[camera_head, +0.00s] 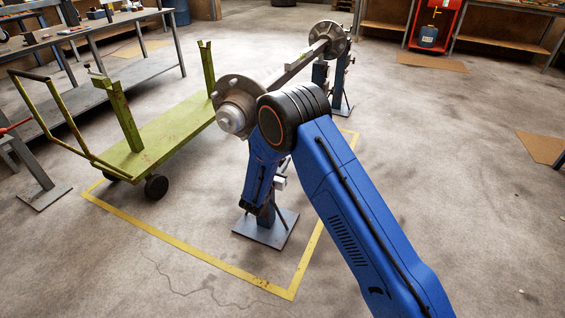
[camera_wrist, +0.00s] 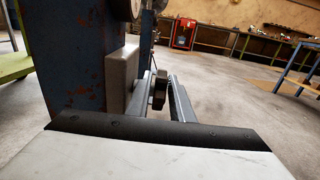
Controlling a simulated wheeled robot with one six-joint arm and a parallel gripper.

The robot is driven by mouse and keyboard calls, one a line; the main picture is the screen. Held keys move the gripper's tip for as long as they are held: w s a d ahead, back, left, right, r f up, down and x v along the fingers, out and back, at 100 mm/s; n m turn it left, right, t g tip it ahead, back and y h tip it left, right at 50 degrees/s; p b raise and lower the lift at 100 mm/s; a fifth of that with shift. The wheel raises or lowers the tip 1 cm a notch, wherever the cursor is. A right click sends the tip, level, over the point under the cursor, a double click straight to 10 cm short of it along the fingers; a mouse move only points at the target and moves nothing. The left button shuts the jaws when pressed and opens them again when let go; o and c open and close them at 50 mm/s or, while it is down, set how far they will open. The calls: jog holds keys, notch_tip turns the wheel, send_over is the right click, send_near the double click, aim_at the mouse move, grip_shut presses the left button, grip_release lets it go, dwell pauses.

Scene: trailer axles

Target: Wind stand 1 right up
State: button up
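Two blue stands hold up an axle (camera_head: 300,66) with a hub (camera_head: 235,105) at its near end. I take the near stand as stand 1; its grey base plate (camera_head: 266,230) is on the floor and my blue arm hides most of its post. In the wrist view its rusty blue post (camera_wrist: 75,60) is at the left, with a grey box (camera_wrist: 121,76) on its side. My gripper (camera_wrist: 160,95) reaches forward beside this post. A dark brown block (camera_wrist: 159,88), perhaps the crank grip, lies between its fingers. I cannot tell whether they touch it.
The far stand (camera_head: 342,85) bears the axle's other end. A red cabinet (camera_head: 434,25) is at the back.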

grip_shut()
jog(key=t+h, duration=0.1)
jog(key=t, duration=0.1)
jog(key=shift+s+f+t, duration=0.1)
jog(key=shift+f+t, duration=0.05)
jog(key=shift+t, duration=0.15)
jog(key=shift+s+t+h, duration=0.1)
jog(key=shift+t+h, duration=0.4)
jog(key=shift+t, duration=1.1)
grip_release()
jog(key=shift+a, duration=0.1)
